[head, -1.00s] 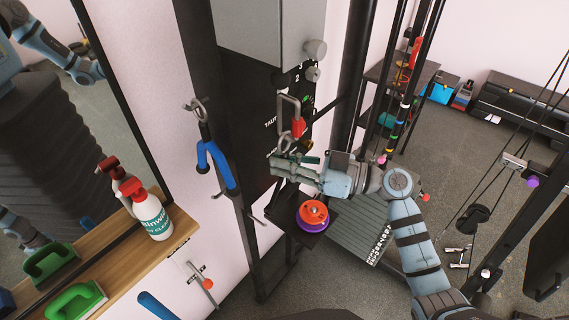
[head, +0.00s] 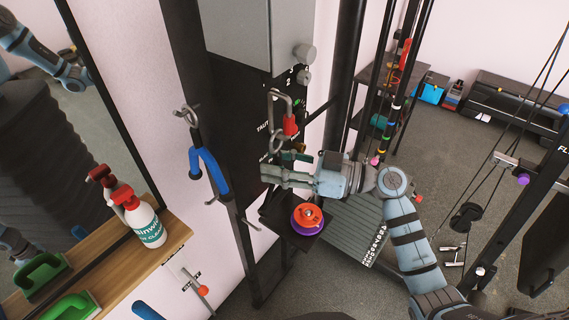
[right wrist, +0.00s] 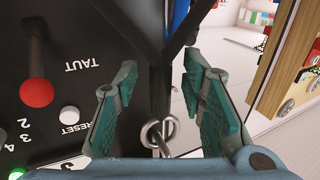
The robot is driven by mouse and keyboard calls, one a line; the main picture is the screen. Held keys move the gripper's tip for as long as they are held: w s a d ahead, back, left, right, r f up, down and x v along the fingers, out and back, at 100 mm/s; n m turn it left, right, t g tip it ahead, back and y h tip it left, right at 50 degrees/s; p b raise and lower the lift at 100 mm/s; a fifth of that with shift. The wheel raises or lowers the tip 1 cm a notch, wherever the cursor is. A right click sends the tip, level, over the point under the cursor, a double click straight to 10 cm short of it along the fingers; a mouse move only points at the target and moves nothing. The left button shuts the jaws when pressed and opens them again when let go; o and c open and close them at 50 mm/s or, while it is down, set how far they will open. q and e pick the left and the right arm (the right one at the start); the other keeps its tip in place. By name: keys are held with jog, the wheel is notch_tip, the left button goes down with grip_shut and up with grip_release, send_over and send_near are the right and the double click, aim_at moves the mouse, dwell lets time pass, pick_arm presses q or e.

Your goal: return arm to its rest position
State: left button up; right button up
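My right arm reaches in from the lower right of the head view. Its gripper (head: 275,167) points left in front of the black machine panel, above and slightly left of the small plate pile. In the right wrist view the same gripper (right wrist: 160,66) has its two green-padded fingers spread apart with nothing held between them. A metal ring (right wrist: 158,137) shows in the gap, beyond the fingers. The pile is an orange plate (head: 308,215) on a purple plate (head: 307,229), lying on a black shelf (head: 270,213). My left gripper is not in view.
A red-handled lever (right wrist: 37,92) is on the panel beside the fingers. A metal clip (head: 281,104) and a blue handle (head: 206,172) hang near the gripper. A spray bottle (head: 147,224) stands on a wooden ledge (head: 165,245) at left. Open floor (head: 450,165) lies to the right.

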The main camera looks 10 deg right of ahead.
jog(key=v, duration=1.2)
jog(key=w+d+f+m+t+h, duration=0.2)
jog(key=w+d+f+t+h, duration=0.2)
jog(key=w+d+t+h, duration=0.45)
jog(key=s+d+f+m+g+h+b, duration=0.1)
jog(key=d+f+m+h, duration=0.15)
jog(key=d+f, duration=0.4)
jog(key=s+d+f+m+g+h, duration=0.15)
jog(key=d+f+h, duration=0.25)
jog(key=f, duration=0.6)
jog(key=s+d+f+m+h+b, duration=0.1)
jog(key=s+d+f+m+h, duration=0.15)
jog(key=d+f, duration=0.45)
jog(key=s+a+f+m+g+h+b, duration=0.1)
jog(key=s+a+f+g, duration=0.25)
jog(key=s+f, duration=0.65)
jog(key=s+a+f+m+g+h+b, duration=0.15)
jog(key=s+f+g, duration=0.25)
jog(key=s+f, duration=0.65)
jog(key=s+a+f+g+y, duration=0.1)
jog(key=s+a+f+g, duration=0.1)
jog(key=s+a+f, duration=0.4)
jog(key=s+a+f+m+g+y+b, duration=0.1)
jog(key=s+a+f+g+y, duration=0.1)
jog(key=s+a+f, duration=0.5)
jog(key=s+a+g, duration=0.1)
jog(key=s, duration=0.5)
jog(key=shift+s+a+f, duration=0.15)
jog(key=shift+s+a, duration=0.1)
jog(key=shift+s, duration=0.15)
